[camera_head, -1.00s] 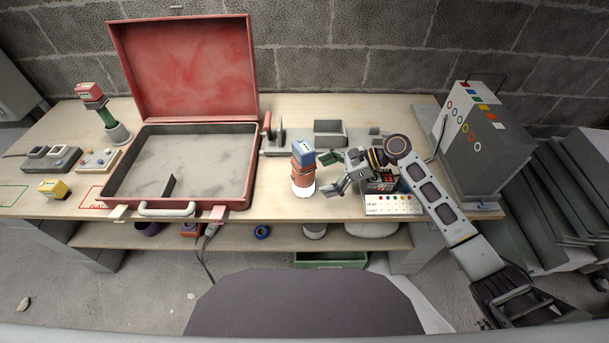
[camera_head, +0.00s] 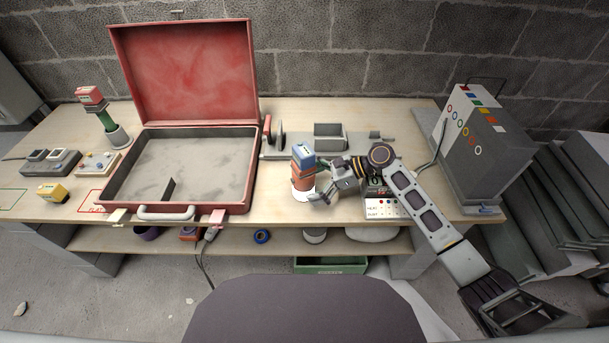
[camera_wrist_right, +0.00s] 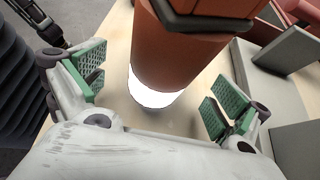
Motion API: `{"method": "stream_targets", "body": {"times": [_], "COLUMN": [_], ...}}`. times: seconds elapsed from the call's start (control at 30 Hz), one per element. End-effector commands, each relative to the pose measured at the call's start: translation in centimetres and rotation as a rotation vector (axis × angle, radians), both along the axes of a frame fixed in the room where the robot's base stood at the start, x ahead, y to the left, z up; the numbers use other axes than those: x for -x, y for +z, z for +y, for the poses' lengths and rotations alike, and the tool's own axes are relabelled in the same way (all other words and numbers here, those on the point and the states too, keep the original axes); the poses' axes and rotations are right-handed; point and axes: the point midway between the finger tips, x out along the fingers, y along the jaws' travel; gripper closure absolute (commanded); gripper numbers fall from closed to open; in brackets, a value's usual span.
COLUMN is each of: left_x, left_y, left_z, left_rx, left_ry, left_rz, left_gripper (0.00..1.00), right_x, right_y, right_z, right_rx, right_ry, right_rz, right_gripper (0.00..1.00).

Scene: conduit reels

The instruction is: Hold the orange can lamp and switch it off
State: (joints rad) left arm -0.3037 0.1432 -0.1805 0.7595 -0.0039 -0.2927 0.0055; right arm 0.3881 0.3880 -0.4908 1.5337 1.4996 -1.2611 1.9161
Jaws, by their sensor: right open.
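The orange can lamp (camera_head: 302,184) stands upright on the workbench, with a blue block (camera_head: 302,157) on its top and a glowing white base. In the right wrist view the orange body (camera_wrist_right: 185,50) and the bright white base (camera_wrist_right: 152,92) fill the upper middle. My right gripper (camera_head: 318,180) is open at the lamp's right side. Its green-padded fingers (camera_wrist_right: 155,95) stand on either side of the lamp, with gaps visible between pads and lamp. My left gripper is not in view.
An open red case (camera_head: 252,175) stands left of the lamp. Behind the lamp is a grey fixture with a bin (camera_head: 330,137). A grey box (camera_head: 468,140) stands at the right. A small labelled panel (camera_head: 383,208) lies under my right arm.

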Motion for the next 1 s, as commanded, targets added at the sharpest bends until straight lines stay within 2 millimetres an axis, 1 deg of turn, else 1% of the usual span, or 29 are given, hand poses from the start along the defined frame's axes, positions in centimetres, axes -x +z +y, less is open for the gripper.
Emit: {"method": "stream_targets", "body": {"times": [0.03, 0.2, 0.4, 0.63, 1.0], "left_x": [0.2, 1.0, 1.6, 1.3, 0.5], "left_y": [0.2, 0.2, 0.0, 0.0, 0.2], "left_z": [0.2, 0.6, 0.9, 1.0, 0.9], "left_rx": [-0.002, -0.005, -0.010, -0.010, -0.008], "left_ry": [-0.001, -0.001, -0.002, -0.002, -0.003], "left_rz": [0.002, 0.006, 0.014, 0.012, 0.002], "left_gripper": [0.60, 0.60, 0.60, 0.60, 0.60], "right_x": [0.1, 0.0, 0.0, 0.0, 0.0], "right_y": [0.0, -0.5, -0.8, -0.8, -0.8], "right_z": [0.4, 1.2, 1.5, 1.5, 1.5], "right_rx": [-0.002, -0.001, 0.000, 0.000, 0.000], "right_ry": [0.001, 0.000, 0.000, 0.000, 0.000], "right_rz": [0.002, 0.001, 0.000, 0.000, 0.000], "right_gripper": [0.01, 0.01, 0.01, 0.01, 0.49]}}
